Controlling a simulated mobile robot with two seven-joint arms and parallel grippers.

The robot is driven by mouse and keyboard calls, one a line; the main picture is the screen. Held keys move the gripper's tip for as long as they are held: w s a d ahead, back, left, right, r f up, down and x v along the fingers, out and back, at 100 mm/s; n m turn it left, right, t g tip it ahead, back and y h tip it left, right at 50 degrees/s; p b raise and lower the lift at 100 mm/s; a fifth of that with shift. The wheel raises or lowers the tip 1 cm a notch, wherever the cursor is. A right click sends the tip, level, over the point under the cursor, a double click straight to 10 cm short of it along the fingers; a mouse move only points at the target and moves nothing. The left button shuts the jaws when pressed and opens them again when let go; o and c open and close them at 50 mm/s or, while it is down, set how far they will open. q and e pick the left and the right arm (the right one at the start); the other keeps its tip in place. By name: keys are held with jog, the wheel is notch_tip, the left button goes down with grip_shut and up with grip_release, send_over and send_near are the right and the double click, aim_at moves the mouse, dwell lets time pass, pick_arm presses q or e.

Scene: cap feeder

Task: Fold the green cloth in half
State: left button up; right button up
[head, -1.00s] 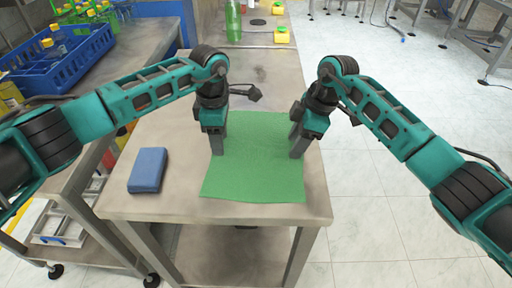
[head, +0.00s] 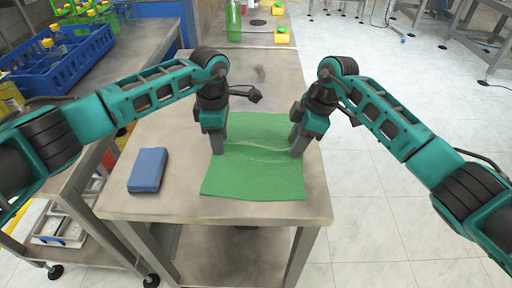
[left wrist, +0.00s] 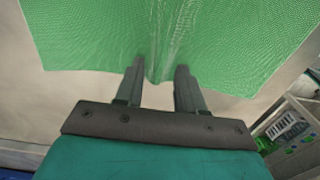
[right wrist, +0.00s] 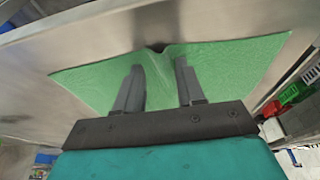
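The green cloth (head: 255,182) lies on the metal table, with a raised crease running across it between my two grippers. My left gripper (head: 217,150) points down at the cloth's left edge, and my right gripper (head: 299,150) points down at its right edge. In the left wrist view, the fingers (left wrist: 159,72) stand apart with a bunched ridge of cloth (left wrist: 230,35) between them. In the right wrist view, the fingers (right wrist: 159,70) also stand apart, with a peaked crease in the cloth (right wrist: 225,65) between them. Firm contact with the cloth cannot be made out.
A folded blue cloth (head: 148,169) lies on the table (head: 160,208) left of the green one. A blue crate (head: 60,55) with bottles stands on the left cart. A green bottle (head: 233,22) and yellow items (head: 281,36) are at the far end. The table's front strip is bare.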

pick_arm(q)
jog(key=shift+f, duration=0.1)
grip_shut()
pick_arm(e)
jog(key=shift+f, duration=0.15)
grip_shut()
dwell(0.4)
